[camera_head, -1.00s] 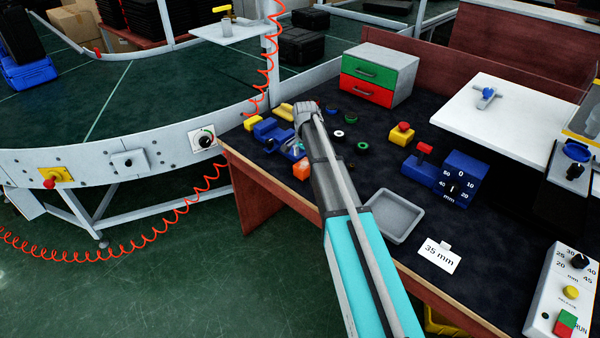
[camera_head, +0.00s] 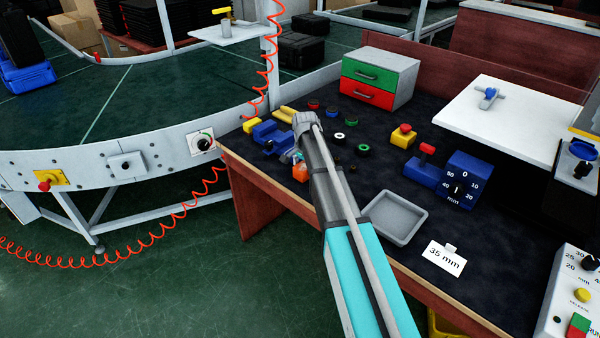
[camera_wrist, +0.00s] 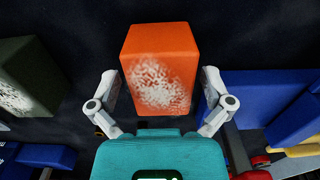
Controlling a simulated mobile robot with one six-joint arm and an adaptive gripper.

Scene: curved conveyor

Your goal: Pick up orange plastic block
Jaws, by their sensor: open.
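The orange plastic block (camera_wrist: 160,70) stands on the dark table top, with a pale worn patch on its face in the wrist view. In the head view the orange block (camera_head: 300,172) shows beside my arm, near the table's left edge. My gripper (camera_wrist: 160,95) is open in the wrist view, with one finger on each side of the block's lower part. I cannot tell whether the fingers touch it. In the head view my arm hides most of the gripper.
Blue parts (camera_wrist: 275,95) lie close to the right finger in the wrist view, and a dark block (camera_wrist: 28,78) lies to the left. A grey tray (camera_head: 393,218), a blue dial box (camera_head: 461,180) and a drawer unit (camera_head: 378,77) stand on the table (camera_head: 470,240).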

